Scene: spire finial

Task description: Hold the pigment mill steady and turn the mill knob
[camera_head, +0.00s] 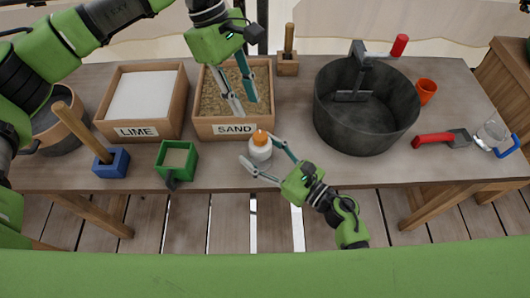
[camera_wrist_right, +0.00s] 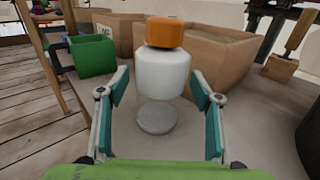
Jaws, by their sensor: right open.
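The pigment mill (camera_head: 260,152) is a white jar shape with an orange knob (camera_head: 260,137) on top. It stands upright near the front edge of the table, in front of the sand box. In the right wrist view the mill's white body (camera_wrist_right: 163,75) and orange knob (camera_wrist_right: 165,33) are straight ahead, above a grey round disc (camera_wrist_right: 156,119). My right gripper (camera_head: 262,158) is open, with one finger on each side of the mill. My left gripper (camera_head: 244,108) hangs above the sand box with its fingers apart, open and empty, behind and above the mill.
The lime box (camera_head: 180,130) and sand box (camera_head: 203,126) stand behind. A green scoop (camera_head: 189,160) and a blue-based wooden tool (camera_head: 114,166) lie left. A large dark pot (camera_head: 330,128), orange cup (camera_head: 426,91), red-handled tool (camera_head: 434,140) and glass jug (camera_head: 490,134) stand right.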

